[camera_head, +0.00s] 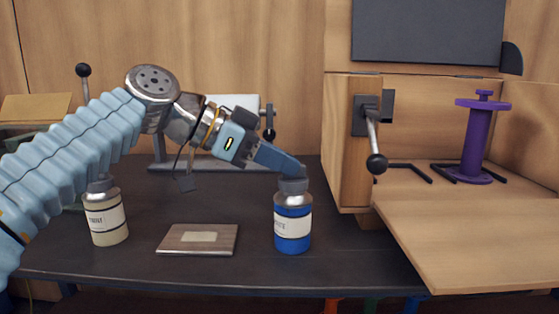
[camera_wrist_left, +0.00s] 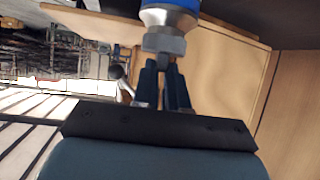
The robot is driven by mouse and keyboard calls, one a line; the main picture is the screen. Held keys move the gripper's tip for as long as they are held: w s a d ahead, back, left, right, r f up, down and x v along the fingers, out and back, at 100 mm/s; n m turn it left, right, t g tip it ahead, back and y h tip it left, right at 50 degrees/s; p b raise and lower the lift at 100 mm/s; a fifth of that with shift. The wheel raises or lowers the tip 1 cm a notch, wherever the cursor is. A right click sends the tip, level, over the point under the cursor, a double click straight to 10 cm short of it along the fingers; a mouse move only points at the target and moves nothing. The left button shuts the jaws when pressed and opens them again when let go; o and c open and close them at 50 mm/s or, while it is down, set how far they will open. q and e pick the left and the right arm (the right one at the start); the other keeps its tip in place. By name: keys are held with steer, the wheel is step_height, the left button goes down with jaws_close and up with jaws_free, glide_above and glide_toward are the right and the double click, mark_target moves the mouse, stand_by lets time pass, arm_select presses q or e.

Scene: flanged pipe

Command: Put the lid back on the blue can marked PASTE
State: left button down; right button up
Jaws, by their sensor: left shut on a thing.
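The blue can (camera_head: 293,235) stands upright on the dark bench, its white label facing me; the label's word is too small to read surely. A grey lid (camera_head: 293,185) is at the can's mouth and looks level, with no clear gap below it. My left gripper (camera_head: 300,171) reaches in from the left and is shut on the lid from above. In the left wrist view the fingers (camera_wrist_left: 164,66) close on the grey lid (camera_wrist_left: 163,43), against the can's silver shoulder (camera_wrist_left: 168,18). Whether the lid is fully seated cannot be told. My right gripper is out of view.
A cream can (camera_head: 107,220) stands at left, partly behind my arm. A flat plate with a pale label (camera_head: 197,239) lies between the cans. A wooden box with a lever (camera_head: 373,140) and a purple spool (camera_head: 477,140) stand at right. The bench front is clear.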

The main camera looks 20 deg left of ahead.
mark_target(280, 179)
arm_select(q)
steer(key=c, duration=1.1)
jaws_free()
steer(key=shift+o, duration=0.5)
steer(key=o, duration=0.4)
steer(key=shift+r, duration=0.15)
steer(key=shift+r+p, duration=2.45)
steer(key=shift+r, duration=0.2)
steer(key=shift+c, duration=0.5)
